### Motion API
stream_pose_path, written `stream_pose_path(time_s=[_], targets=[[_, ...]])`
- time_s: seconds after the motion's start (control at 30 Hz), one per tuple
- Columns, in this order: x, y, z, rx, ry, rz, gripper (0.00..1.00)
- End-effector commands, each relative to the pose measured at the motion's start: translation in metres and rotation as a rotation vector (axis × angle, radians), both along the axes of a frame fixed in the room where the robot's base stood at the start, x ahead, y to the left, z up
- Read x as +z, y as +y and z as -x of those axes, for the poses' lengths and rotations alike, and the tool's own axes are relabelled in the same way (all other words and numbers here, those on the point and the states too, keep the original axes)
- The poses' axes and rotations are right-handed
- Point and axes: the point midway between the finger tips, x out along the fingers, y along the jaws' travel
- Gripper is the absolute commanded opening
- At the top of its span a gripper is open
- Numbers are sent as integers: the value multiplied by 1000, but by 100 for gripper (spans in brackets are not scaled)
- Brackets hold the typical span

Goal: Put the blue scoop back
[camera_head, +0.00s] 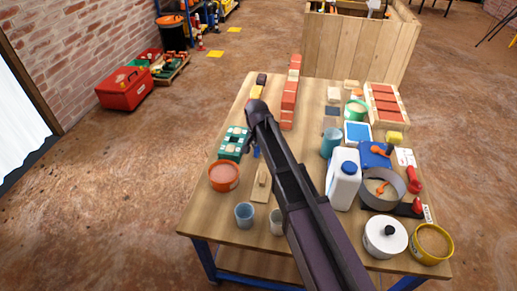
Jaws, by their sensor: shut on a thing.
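My gripper (254,132) is over the left part of the wooden table, beside the green block with holes (233,143). The end of my arm covers most of it, and its fingertips do not show clearly. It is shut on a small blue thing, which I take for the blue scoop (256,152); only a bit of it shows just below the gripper. I cannot tell its tilt or whether it touches the table. An orange-red bowl (224,177) with brownish contents stands to the lower left of it.
A red brick stack (289,100) stands behind my arm. A blue-grey cup (244,215) stands near the front edge.

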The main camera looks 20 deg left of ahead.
Motion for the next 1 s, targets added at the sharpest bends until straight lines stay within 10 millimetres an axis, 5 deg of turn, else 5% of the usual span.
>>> stream_pose_path(time_s=[0.73,0.77,0.87,1.0], targets=[[-6,0,0,0,0,0,0],[-6,0,0,0,0,0,33],[-6,0,0,0,0,0,63],[-6,0,0,0,0,0,64]])
